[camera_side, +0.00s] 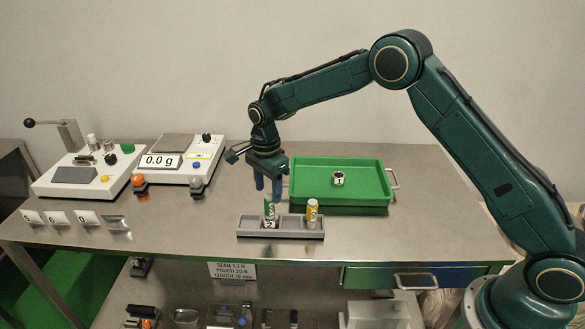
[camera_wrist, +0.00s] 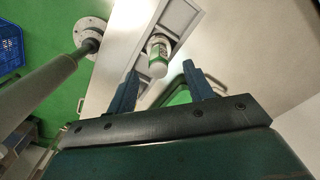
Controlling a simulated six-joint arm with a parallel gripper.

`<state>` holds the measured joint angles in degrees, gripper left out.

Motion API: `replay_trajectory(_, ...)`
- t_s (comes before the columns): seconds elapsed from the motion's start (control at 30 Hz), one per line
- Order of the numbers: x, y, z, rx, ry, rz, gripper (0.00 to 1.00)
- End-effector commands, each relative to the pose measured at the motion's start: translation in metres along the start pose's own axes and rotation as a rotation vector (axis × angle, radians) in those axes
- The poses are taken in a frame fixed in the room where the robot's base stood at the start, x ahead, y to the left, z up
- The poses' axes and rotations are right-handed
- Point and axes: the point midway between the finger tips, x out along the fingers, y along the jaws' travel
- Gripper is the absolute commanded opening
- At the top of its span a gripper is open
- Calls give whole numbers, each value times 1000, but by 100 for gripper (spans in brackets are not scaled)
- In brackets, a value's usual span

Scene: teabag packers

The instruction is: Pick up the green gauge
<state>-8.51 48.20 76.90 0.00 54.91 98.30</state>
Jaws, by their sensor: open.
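The green gauge (camera_side: 270,211) stands upright in the left part of a grey rack (camera_side: 290,234) near the table's front edge, with a label marked 2 low on it. My gripper (camera_side: 267,187) points down just above it, with its blue fingers open and empty. In the wrist view, my gripper (camera_wrist: 160,82) has its fingers spread apart.
A yellow gauge (camera_side: 312,213) stands in the rack's right part. A green tray (camera_side: 340,199) behind holds a white piece marked 1 (camera_side: 338,178). A scale (camera_side: 180,160) and a lever device (camera_side: 85,172) stand at left. Table left of the rack is mostly clear.

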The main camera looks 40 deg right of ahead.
Motion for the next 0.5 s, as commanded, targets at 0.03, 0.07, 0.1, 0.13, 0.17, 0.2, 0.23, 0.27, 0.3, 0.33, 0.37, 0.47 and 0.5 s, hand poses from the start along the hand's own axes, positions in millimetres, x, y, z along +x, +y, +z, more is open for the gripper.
replay_trajectory(0.03,4,0,0,0,0,2,52)
replay_trajectory(0.07,5,0,0,0,0,1,52)
replay_trajectory(0.1,6,0,0,0,0,1,52)
replay_trajectory(0.13,6,0,0,0,0,0,52)
replay_trajectory(0.17,6,0,0,0,0,0,52)
replay_trajectory(0.2,6,0,0,0,0,0,52)
replay_trajectory(0.23,6,0,0,0,0,0,52)
replay_trajectory(0.27,6,0,0,0,0,0,52)
replay_trajectory(0.3,7,0,0,0,0,0,52)
replay_trajectory(0.33,8,0,0,0,0,0,52)
replay_trajectory(0.37,9,0,0,0,0,0,52)
replay_trajectory(0.47,15,1,0,0,0,1,52)
replay_trajectory(0.5,19,1,0,0,0,2,52)
